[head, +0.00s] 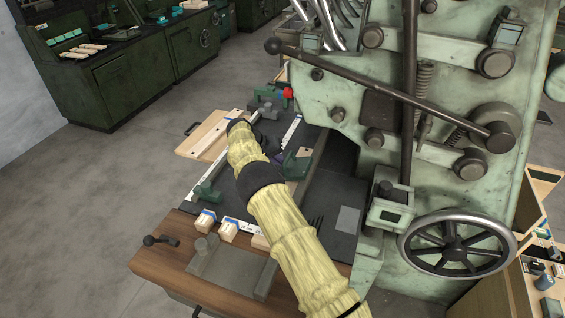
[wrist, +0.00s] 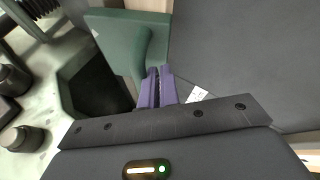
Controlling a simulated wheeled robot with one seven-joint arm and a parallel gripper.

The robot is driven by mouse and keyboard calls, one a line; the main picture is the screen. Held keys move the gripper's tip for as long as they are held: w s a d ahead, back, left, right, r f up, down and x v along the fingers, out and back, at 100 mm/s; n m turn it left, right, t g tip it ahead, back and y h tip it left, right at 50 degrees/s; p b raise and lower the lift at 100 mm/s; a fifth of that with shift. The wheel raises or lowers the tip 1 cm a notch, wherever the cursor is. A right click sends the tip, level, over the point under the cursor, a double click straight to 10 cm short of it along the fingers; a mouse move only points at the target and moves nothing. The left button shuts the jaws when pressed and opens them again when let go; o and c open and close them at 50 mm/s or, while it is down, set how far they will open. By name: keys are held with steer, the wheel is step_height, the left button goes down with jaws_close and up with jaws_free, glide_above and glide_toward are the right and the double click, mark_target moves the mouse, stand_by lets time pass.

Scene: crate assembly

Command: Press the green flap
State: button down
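The green flap (wrist: 112,38) is at the top left of the wrist view, a dark green plate with a raised rounded part. In the head view the green piece beside my gripper (head: 297,166) looks like the same flap. My gripper (wrist: 157,72) has two purple fingers, which are together with only a thin slit between them and hold nothing visible. The fingertips are at the flap's lower right side, over or against its raised part; I cannot tell whether they touch. In the head view my arm hides much of the fingers.
A green press with a long lever (head: 390,85) and a handwheel (head: 457,245) stands close on the right. Wooden boards (head: 207,138) are at the left. The floor left is clear.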

steer(key=shift+s+d+f+b, duration=0.2)
steer(key=shift+f+b, duration=0.1)
steer(key=shift+f, duration=0.5)
steer(key=shift+s+d+f+b, duration=0.1)
steer(key=shift+s+f+b, duration=0.15)
steer(key=shift+f, duration=0.5)
steer(key=shift+a+f, duration=0.1)
steer(key=shift+a, duration=0.05)
steer(key=shift+w+a+r, duration=0.1)
steer(key=shift+a+r, duration=0.35)
steer(key=shift+r, duration=0.05)
steer(key=v, duration=1.7)
steer(key=shift+r+p, duration=0.3)
steer(key=shift+r, duration=0.25)
steer(key=shift+d, duration=0.1)
